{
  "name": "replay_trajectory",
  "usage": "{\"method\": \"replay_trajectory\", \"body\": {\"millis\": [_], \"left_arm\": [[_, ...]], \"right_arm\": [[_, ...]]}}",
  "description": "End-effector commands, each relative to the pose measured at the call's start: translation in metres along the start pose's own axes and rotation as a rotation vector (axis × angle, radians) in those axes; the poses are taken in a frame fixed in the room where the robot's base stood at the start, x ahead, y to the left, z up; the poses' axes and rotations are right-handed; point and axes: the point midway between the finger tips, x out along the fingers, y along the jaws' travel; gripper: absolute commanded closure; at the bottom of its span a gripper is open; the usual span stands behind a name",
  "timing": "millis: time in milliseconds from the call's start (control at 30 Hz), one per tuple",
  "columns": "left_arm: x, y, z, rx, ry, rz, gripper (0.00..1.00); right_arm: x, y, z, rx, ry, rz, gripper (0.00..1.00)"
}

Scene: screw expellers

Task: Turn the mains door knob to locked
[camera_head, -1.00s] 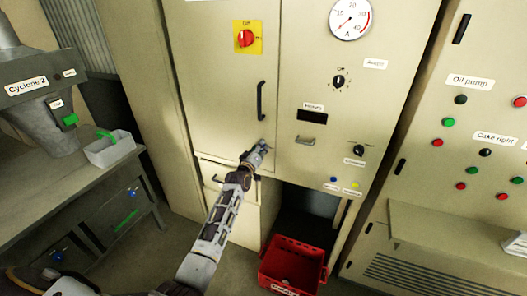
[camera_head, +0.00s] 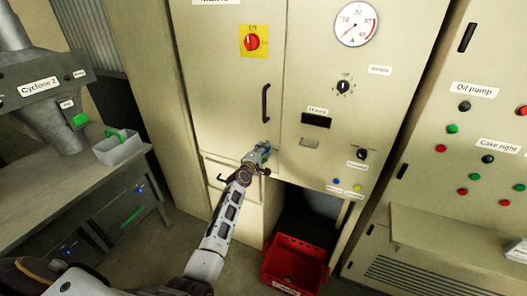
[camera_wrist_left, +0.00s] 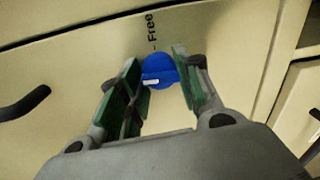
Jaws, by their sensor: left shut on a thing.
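The mains door (camera_head: 225,100) is a cream cabinet door with a red switch on a yellow plate and a black handle. My left gripper (camera_head: 266,148) is at the door's lower right corner, below the handle. In the left wrist view its green-padded fingers (camera_wrist_left: 158,84) are shut on the knob, one on each side. Any other printing around the knob is hidden. My right gripper is not in view.
The black door handle (camera_head: 265,103) stands out above the gripper. A red crate (camera_head: 293,262) sits on the floor below. A workbench (camera_head: 50,185) with a white bin (camera_head: 118,147) is at the left. Another control cabinet (camera_head: 460,200) is at the right.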

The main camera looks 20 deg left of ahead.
Motion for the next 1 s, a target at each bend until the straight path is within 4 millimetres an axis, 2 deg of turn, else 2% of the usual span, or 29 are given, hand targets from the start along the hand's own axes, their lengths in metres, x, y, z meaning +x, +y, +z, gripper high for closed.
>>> {"method": "replay_trajectory", "body": {"millis": [233,700,733,900,1000], "left_arm": [[0.0,0.001,-0.001,-0.089,-0.005,0.0,1.0],[0.0,0.0,-0.001,-0.107,-0.007,-0.001,1.0],[0.0,0.0,-0.001,-0.107,-0.007,-0.001,0.64],[0.0,0.0,-0.001,-0.106,-0.007,-0.001,0.44],[0.0,0.0,-0.001,-0.106,-0.007,-0.001,0.44]], "right_arm": [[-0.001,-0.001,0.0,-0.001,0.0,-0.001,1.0],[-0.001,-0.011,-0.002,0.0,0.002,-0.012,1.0],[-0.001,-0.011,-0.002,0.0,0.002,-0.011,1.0],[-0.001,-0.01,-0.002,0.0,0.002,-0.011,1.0],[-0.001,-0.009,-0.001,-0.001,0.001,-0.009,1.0]]}}
